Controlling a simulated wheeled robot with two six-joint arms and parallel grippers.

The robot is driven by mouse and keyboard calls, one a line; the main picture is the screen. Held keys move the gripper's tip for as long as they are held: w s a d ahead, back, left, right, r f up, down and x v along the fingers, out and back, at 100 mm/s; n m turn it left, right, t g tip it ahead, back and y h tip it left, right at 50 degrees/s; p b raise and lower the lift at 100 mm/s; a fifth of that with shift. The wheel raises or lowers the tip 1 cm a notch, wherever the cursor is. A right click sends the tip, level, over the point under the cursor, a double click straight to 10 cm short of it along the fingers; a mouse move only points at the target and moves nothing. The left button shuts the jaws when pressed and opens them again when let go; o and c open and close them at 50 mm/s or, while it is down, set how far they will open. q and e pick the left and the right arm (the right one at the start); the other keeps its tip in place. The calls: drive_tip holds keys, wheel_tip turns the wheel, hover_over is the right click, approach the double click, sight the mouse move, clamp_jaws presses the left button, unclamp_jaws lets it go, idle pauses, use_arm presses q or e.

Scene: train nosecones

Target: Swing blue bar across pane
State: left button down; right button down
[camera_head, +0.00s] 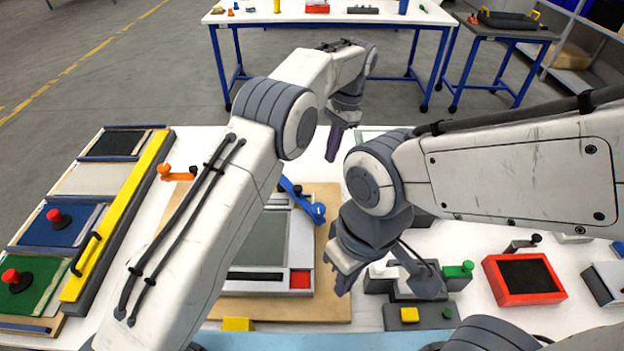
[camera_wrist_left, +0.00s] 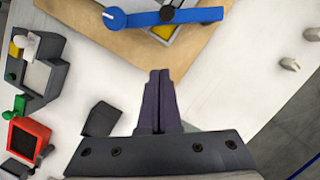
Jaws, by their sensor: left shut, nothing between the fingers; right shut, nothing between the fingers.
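The blue bar (camera_head: 304,201) lies at a slant at the upper right corner of the grey pane (camera_head: 262,240), which is set in a light frame on a wooden board. My left arm hides part of the pane's left side. The bar also shows near the top of the left wrist view (camera_wrist_left: 140,19), with a round end at left and a black knob on it. My left gripper (camera_head: 333,157) is shut and empty, beyond the bar and apart from it; its dark fingers (camera_wrist_left: 159,76) point towards the board. My right gripper (camera_head: 341,287) is shut and empty, right of the pane.
A yellow bar (camera_head: 115,215) with a black handle and several colored panels stand at left. An orange lever (camera_head: 178,174) sits behind the board. A red-framed box (camera_head: 523,279) and a grey fixture with green and yellow parts (camera_head: 409,314) are at right. My arms cross over the table.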

sight(298, 193)
use_arm(q)
drive_tip(key=x, duration=0.3)
drive_tip(key=p+x, duration=0.1)
drive_tip(key=x, duration=0.5)
drive_tip(key=shift+s+d+f+p, duration=0.2)
drive_tip(key=shift+d+f+p, duration=0.1)
drive_tip(key=shift+p, duration=0.1)
drive_tip(key=shift+s+a+p, duration=0.6)
drive_tip(key=shift+s+a, duration=0.2)
drive_tip(key=shift+a, duration=0.3)
drive_tip(key=shift+s+a, duration=0.35)
drive_tip(key=shift+a, duration=0.2)
drive_tip(key=shift+f, duration=0.1)
drive_tip(key=shift+a, duration=0.2)
drive_tip(key=shift+s+d, duration=0.1)
drive_tip(key=shift+s+m, duration=0.15)
drive_tip(key=shift+m, duration=0.15)
